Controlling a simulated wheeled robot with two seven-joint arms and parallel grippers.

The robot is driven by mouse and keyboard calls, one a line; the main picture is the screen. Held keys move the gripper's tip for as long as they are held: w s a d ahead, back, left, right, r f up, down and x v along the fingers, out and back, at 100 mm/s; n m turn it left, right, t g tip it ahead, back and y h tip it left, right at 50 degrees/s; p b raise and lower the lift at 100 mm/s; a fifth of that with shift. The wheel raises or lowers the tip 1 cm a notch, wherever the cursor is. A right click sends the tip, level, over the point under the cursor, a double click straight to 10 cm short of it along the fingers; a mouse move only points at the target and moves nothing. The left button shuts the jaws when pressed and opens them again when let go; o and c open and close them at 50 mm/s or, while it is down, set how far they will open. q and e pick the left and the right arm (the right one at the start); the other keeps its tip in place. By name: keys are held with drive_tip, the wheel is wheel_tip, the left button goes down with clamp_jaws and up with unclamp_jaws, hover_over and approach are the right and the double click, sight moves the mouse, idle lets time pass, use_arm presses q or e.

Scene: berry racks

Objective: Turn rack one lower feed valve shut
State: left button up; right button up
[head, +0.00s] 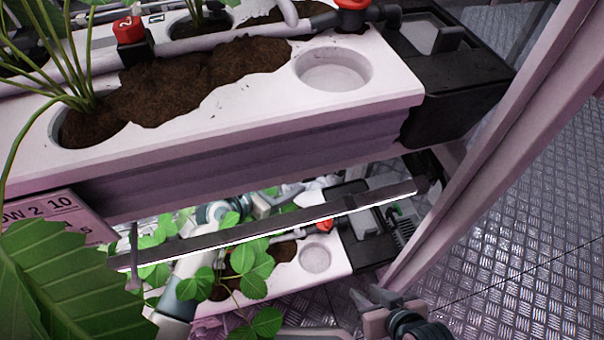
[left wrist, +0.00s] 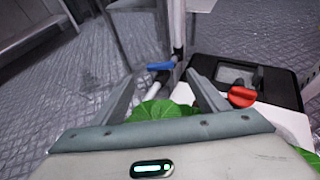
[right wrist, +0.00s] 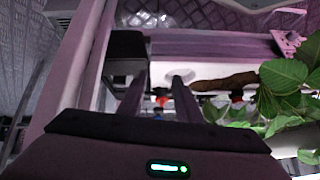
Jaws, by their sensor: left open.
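A red valve handle (head: 324,226) sits at the right end of the pipe on the lower tray (head: 335,262), beside a black tank. I take it for the lower feed valve; no rack number for it is readable. In the left wrist view a red handle (left wrist: 241,96) lies just right of my left gripper (left wrist: 161,78), which is open, with green leaves between and below its fingers. The left gripper's tips are hard to make out in the head view. My right gripper (head: 373,296) is open and empty, low in front of the rack; its fingers are apart in the right wrist view (right wrist: 158,78).
A light bar (head: 300,217) crosses above the lower tray. A pink post (head: 480,150) stands right. A blue handle (left wrist: 160,67) lies beyond the left fingers. Leaves crowd the lower left.

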use_arm(q)
drive_tip(key=b+x, duration=0.1)
drive_tip(key=x, duration=0.7)
drive_tip(key=shift+b, duration=0.3)
use_arm(e)
drive_tip(key=shift+w+a+r+t+y, duration=0.5)
drive_tip(key=shift+w+a+r+t, duration=0.35)
drive_tip(key=shift+w+a+t, duration=0.25)
drive_tip(key=shift+s, duration=0.15)
use_arm(q)
drive_tip(key=c, duration=1.1)
